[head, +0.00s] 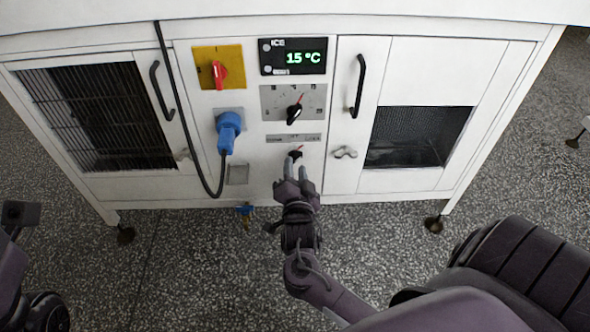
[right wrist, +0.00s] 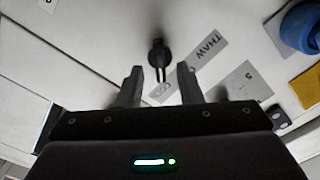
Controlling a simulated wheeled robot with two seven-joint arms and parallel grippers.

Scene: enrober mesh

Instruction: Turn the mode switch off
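The mode switch is a small black knob (head: 296,153) low on the centre panel of the white machine, below a label strip. It also shows as a black knob (right wrist: 158,54) in the right wrist view, beside a grey label reading THAW (right wrist: 203,48). The setting it points to is hard to read. My right gripper (head: 295,170) is just in front of and below it. In the right wrist view its fingers (right wrist: 162,84) are open, apart and empty, with the knob between and beyond their tips. At the head view's left edge, part of my left arm shows; its fingers are unclear.
Above the switch are another black knob (head: 294,114) and a display (head: 293,57) reading 15 °C. A red rotary switch (head: 218,72) on yellow and a blue plug (head: 228,132) with a hanging black cable sit to the left. A door latch (head: 344,152) is close on the right.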

